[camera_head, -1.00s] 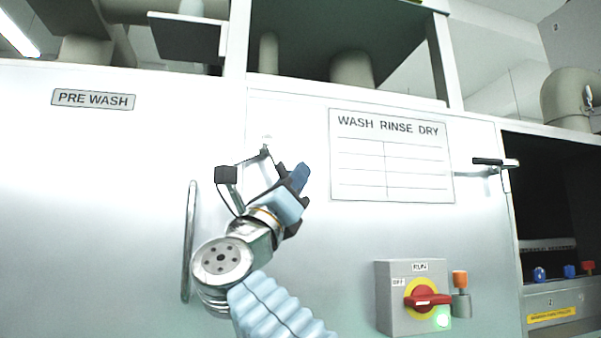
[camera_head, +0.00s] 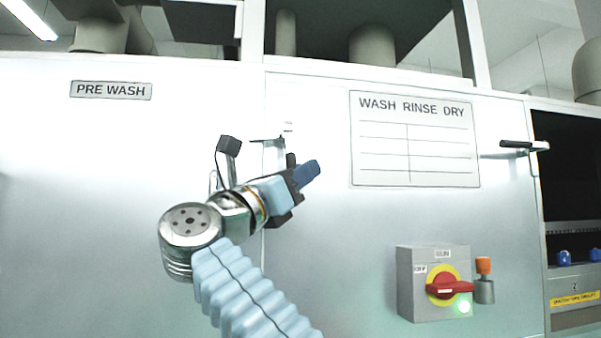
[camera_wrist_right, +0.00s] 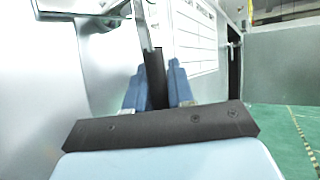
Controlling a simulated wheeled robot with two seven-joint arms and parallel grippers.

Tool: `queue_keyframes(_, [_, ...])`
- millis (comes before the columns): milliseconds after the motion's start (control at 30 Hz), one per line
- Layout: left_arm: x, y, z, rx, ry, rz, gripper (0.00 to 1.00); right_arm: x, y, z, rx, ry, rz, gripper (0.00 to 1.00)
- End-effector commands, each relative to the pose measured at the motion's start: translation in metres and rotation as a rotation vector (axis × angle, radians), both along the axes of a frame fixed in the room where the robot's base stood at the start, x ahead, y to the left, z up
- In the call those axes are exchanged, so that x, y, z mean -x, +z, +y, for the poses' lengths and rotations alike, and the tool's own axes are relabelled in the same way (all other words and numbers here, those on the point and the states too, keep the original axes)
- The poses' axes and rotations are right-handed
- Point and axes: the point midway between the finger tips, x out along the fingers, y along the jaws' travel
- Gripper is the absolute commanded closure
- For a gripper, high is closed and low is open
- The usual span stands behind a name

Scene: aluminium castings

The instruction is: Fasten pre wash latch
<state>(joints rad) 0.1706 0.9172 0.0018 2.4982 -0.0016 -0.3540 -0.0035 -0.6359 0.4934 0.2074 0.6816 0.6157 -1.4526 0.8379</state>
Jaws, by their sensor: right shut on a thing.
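The pre wash latch has a thin metal bracket (camera_head: 268,141) on the white machine front, at the seam right of the PRE WASH sign (camera_head: 111,90). My right gripper (camera_head: 301,176) is at the seam, just below and right of this bracket, and partly hides the latch. In the right wrist view, its blue fingers (camera_wrist_right: 157,92) are shut on the latch's black handle (camera_wrist_right: 154,70), with a metal bar running up from it. Whether the latch is fully fastened cannot be told. My left gripper is not in view.
A WASH RINSE DRY panel (camera_head: 415,140) is right of the gripper. A second black-handled latch (camera_head: 522,145) is further right, beside a dark opening. A grey switch box with a red knob (camera_head: 447,288) protrudes below. Green floor (camera_wrist_right: 275,130) is open at right.

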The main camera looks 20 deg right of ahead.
Motion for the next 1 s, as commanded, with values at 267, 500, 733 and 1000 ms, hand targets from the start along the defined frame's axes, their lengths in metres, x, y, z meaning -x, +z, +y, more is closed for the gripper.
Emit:
queue_keyframes(267, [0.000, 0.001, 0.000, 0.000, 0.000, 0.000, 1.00, 0.001, 0.002, -0.001, 0.002, 0.000, -0.002, 0.59])
queue_keyframes(500, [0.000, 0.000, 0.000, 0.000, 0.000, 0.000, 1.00, 0.000, 0.001, -0.001, 0.003, 0.000, -0.001, 0.57])
queue_keyframes(733, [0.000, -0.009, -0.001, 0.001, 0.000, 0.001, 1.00, 0.006, -0.011, 0.015, 0.004, 0.002, -0.001, 0.57])
queue_keyframes(1000, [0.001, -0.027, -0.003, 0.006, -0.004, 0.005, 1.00, 0.027, -0.043, 0.068, 0.004, 0.004, -0.002, 0.57])
